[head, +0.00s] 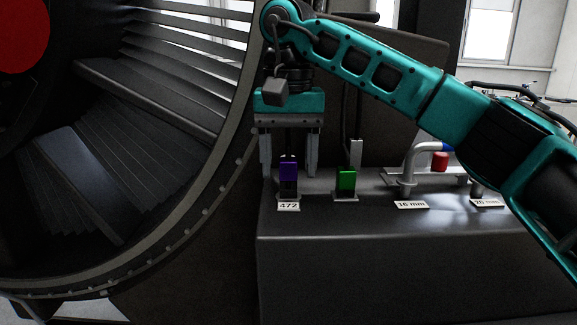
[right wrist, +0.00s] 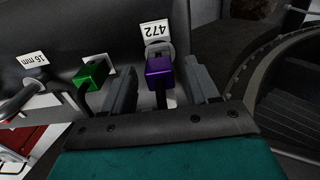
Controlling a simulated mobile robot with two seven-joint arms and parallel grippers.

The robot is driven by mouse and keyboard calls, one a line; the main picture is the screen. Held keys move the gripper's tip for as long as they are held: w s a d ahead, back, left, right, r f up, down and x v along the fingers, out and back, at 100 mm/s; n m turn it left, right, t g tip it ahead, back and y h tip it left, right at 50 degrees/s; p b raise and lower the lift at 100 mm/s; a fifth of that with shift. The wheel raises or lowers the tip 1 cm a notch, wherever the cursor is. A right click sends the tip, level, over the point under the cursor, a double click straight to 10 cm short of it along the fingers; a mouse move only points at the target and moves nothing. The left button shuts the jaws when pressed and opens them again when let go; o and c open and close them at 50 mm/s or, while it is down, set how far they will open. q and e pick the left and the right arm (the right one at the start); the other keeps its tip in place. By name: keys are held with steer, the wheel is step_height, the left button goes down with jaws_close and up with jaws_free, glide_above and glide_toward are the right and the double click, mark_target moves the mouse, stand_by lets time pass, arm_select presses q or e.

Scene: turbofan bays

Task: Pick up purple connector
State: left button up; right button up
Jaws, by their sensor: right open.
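The purple connector (head: 288,171) stands upright on the dark bench, behind a label reading 472. It also shows in the right wrist view (right wrist: 160,71), with its dark lower part and cable partly visible. My right gripper (head: 289,170) points down over it and is open, with one finger on each side of the connector. In the right wrist view the two fingers (right wrist: 163,85) flank the purple block with gaps, and I see no contact. My left gripper is not in view.
A green connector (head: 346,180) stands just right of the purple one. Farther right are a grey bent pipe (head: 411,160), a 16 mm label (head: 411,205) and a red cylinder (head: 440,161). The large turbofan ring (head: 215,165) is close on the left.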

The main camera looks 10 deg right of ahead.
steer(key=c, duration=1)
